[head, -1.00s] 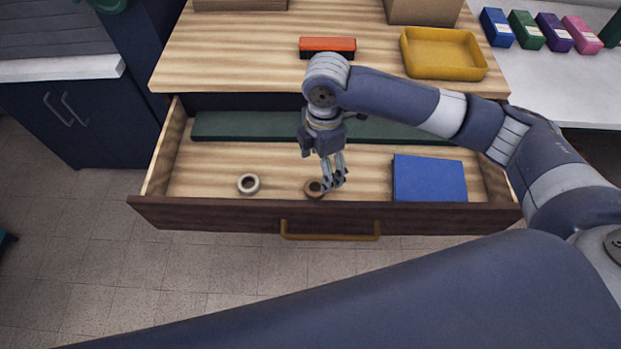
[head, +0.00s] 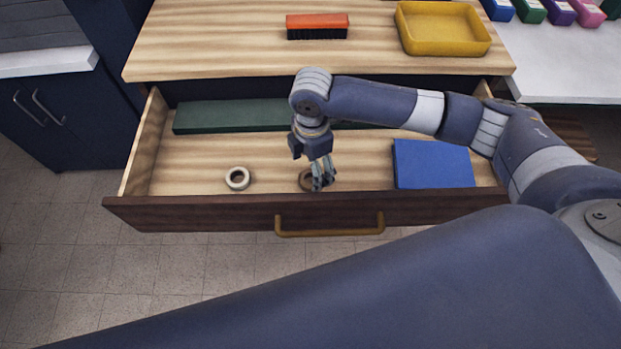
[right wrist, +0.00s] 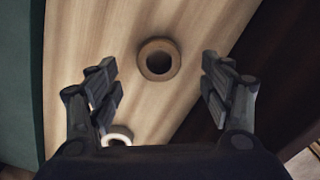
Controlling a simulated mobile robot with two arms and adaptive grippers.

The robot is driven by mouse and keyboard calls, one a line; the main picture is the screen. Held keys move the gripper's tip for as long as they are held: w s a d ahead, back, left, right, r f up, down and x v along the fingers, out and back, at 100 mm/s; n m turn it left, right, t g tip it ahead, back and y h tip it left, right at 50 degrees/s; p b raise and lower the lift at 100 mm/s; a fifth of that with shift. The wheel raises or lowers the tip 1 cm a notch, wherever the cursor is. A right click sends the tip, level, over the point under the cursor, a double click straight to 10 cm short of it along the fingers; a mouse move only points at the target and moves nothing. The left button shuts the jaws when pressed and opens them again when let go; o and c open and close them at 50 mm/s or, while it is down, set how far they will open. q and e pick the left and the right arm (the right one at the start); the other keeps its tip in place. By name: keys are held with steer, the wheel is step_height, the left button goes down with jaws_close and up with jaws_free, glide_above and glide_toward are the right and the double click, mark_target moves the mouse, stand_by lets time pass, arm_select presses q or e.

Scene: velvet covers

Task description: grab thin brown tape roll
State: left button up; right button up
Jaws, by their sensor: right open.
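The thin brown tape roll (head: 305,180) lies flat on the floor of the open drawer, near its front wall. In the head view my right gripper (head: 322,185) is just above it and partly hides it. In the right wrist view the brown roll (right wrist: 159,60) lies ahead of my right gripper (right wrist: 163,85), between the lines of its two fingers. The fingers are spread apart with nothing between them. My left gripper is not in view.
A pale tape roll (head: 237,178) lies to the left in the drawer (head: 260,212). A blue box-like object (head: 433,164) lies at its right, and a long green block (head: 225,116) at its back. An orange-topped brush (head: 317,27) and a yellow tray (head: 443,44) stand on the top above.

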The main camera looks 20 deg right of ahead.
mark_target(311, 178)
step_height(311, 178, down, 5)
steer(key=c, duration=1.1)
